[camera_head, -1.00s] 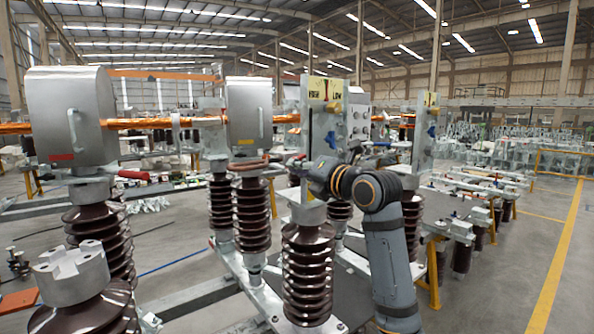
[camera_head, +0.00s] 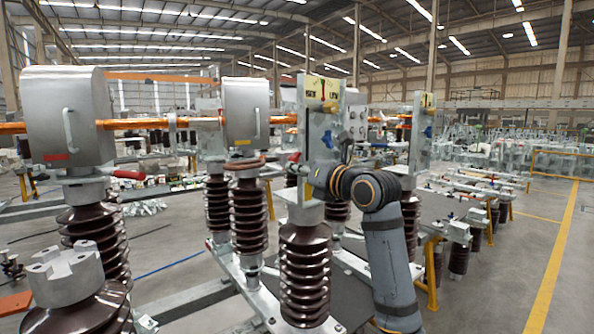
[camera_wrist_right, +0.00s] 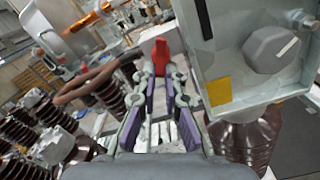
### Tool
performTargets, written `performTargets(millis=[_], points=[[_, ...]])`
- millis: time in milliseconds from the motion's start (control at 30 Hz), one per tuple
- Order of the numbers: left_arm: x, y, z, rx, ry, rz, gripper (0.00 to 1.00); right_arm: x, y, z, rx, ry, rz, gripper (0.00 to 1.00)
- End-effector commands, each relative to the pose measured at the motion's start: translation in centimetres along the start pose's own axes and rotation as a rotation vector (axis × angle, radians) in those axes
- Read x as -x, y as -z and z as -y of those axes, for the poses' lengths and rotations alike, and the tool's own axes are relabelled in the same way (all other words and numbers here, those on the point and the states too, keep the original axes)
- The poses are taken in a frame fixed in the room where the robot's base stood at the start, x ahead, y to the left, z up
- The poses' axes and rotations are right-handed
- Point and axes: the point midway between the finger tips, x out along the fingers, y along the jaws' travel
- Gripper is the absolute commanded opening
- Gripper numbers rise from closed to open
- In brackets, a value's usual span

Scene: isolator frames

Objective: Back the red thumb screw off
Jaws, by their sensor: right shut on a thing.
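The red thumb screw (camera_wrist_right: 161,55) shows in the right wrist view at the far end of my right gripper (camera_wrist_right: 159,80), beside the grey plate. The gripper's purple-padded fingers point at it, and their tips close on its near end. In the head view, a small red part (camera_head: 295,157) shows at the left edge of the upright plate, and my right gripper (camera_head: 308,170) is beside it, partly hidden by the wrist. My left gripper is not in view.
The upright grey plate (camera_head: 318,118) stands on a brown ribbed insulator (camera_head: 304,270) close to my right wrist. In the wrist view a large hex bolt (camera_wrist_right: 272,48) juts from the plate. Another insulator (camera_head: 248,215) stands to the left. The aisle on the right (camera_head: 500,285) is clear.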

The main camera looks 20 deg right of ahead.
Motion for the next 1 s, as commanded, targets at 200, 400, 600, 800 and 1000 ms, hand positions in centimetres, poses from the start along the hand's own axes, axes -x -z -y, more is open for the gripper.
performTargets(millis=[200,400,600,800,1000], points=[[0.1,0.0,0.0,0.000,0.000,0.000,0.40,0.1,-0.5,-0.2,0.003,-0.002,0.011,0.00],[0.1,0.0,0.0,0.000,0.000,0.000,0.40,0.1,-0.4,-0.2,0.002,-0.002,0.011,0.19],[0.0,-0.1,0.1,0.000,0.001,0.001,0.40,0.1,-0.3,-0.1,0.001,-0.001,0.007,0.19],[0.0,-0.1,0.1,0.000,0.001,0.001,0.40,2.8,-0.3,0.1,0.007,0.002,0.008,0.19],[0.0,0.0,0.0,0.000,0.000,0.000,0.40,8.0,-0.3,0.2,0.011,0.006,0.011,0.19]])
